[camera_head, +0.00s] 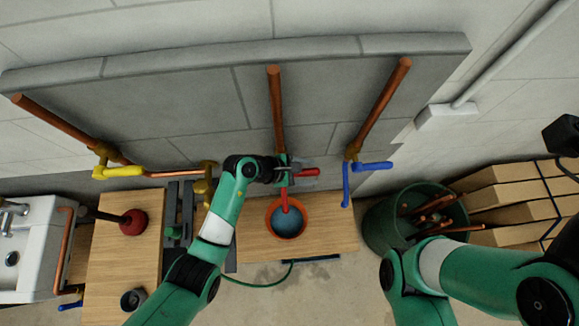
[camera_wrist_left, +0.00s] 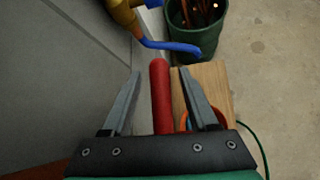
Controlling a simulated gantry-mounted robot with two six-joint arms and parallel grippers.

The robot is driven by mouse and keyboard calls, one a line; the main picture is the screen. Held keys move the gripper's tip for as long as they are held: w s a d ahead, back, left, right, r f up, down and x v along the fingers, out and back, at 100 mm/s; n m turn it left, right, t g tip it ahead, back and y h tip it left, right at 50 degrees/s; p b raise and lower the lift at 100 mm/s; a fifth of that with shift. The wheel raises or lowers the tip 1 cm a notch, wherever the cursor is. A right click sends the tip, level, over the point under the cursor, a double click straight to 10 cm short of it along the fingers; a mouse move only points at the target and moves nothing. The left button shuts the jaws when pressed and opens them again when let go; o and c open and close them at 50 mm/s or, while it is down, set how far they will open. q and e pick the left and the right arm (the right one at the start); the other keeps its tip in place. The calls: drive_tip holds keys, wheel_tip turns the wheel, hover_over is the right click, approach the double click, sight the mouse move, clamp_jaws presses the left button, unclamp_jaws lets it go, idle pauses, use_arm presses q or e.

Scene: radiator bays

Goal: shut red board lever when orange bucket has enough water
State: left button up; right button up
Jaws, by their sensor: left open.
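The red lever (camera_head: 308,172) sticks out to the right at the middle copper pipe, above the orange bucket. The orange bucket (camera_head: 271,224) stands on a wooden board, with bluish water (camera_head: 287,223) inside and a red spout (camera_head: 284,198) over it. How full it is cannot be read exactly. My left gripper (camera_head: 300,173) is at the lever. In the left wrist view, the left gripper (camera_wrist_left: 159,72) is open, its fingers on either side of the red lever (camera_wrist_left: 160,95) with gaps visible. Part of the orange bucket (camera_wrist_left: 184,121) shows behind one finger. My right gripper is out of view.
A yellow lever (camera_head: 124,171) is on the left pipe and a blue lever (camera_head: 373,166) on the right pipe. A green bin (camera_head: 383,225) with copper pieces stands at the right. A red plunger (camera_head: 133,222) and a white sink (camera_head: 35,240) are at the left.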

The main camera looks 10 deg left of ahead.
use_arm(q)
drive_tip(key=p+v, duration=0.1)
drive_tip(key=v, duration=0.9)
drive_tip(key=shift+a, duration=0.15)
drive_tip(key=shift+r, duration=0.15)
